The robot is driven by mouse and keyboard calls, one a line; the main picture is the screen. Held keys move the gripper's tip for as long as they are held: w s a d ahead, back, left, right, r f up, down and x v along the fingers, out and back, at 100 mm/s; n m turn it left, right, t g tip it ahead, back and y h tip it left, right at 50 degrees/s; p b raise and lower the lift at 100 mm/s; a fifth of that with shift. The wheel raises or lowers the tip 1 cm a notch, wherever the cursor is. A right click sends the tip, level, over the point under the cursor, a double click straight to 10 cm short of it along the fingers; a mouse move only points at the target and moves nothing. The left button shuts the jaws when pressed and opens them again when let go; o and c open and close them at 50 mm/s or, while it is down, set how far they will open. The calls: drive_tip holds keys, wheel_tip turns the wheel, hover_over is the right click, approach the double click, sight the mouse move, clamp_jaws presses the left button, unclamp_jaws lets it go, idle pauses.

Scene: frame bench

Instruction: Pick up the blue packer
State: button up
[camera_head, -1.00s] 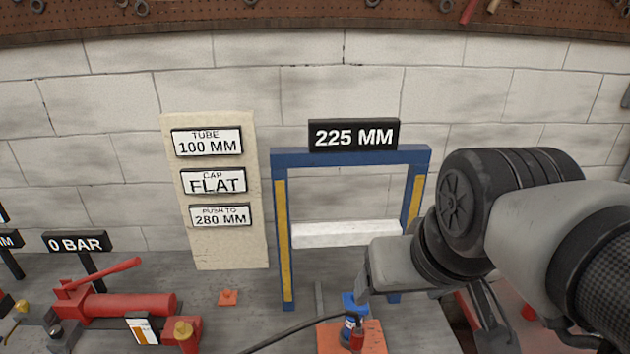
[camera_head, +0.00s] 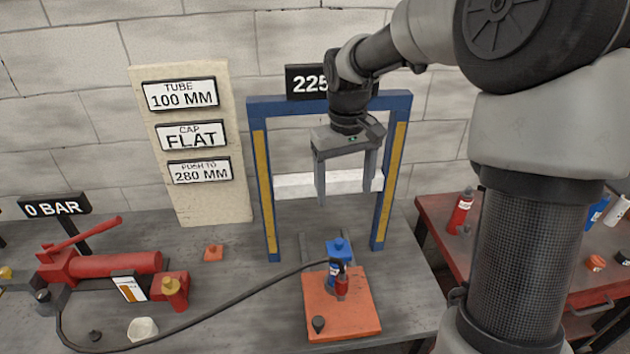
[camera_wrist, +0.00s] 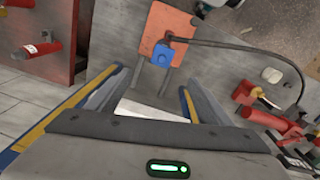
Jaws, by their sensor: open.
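A small blue block with a knob on top (camera_head: 339,248) sits over a blue and red cylinder (camera_head: 340,280) on the orange plate (camera_head: 355,318). I cannot tell for sure whether it is the packer. The wrist view also shows this blue block (camera_wrist: 162,55). Another blue item (camera_head: 594,213) lies on the red cart at right. My gripper (camera_head: 345,195) points down, open and empty, in front of the blue press frame (camera_head: 262,190). It is above and apart from the blue block.
A black hose (camera_head: 220,300) runs from the red hand pump (camera_head: 115,268) to the cylinder. The frame's posts and white crossbar (camera_head: 295,184) stand close behind my gripper. The red cart (camera_head: 440,215) stands at right.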

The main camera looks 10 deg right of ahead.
sight(339, 241)
drive_tip(key=f, duration=1.9)
drive_tip(key=shift+w, duration=0.35)
drive_tip(key=shift+r, duration=0.1)
drive_tip(key=shift+c, duration=0.3)
drive_tip(key=c, duration=1.3)
